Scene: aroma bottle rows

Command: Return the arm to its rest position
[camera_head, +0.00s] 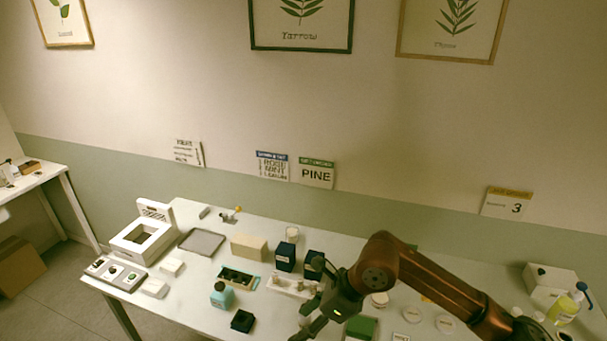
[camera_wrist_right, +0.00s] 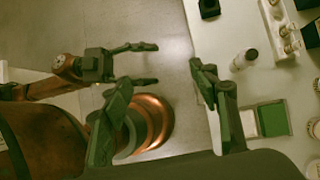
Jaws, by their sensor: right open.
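My right arm comes in from the right in the head view, over the front of the white table (camera_head: 190,297). Its gripper (camera_head: 312,300) is above the table near the front edge, with its fingers spread. In the right wrist view the same gripper (camera_wrist_right: 160,90) is open and nothing is between its fingers. My left gripper (camera_wrist_right: 146,63) shows at the upper left of the right wrist view, over the grey floor, fingers apart and empty. It is not seen in the head view.
Near the right gripper are a teal bottle (camera_head: 222,295), a small black box (camera_head: 242,321), a white rack (camera_head: 292,284), dark blue boxes (camera_head: 285,257) and a green pad (camera_head: 362,326). A pump bottle (camera_head: 566,308) stands far right.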

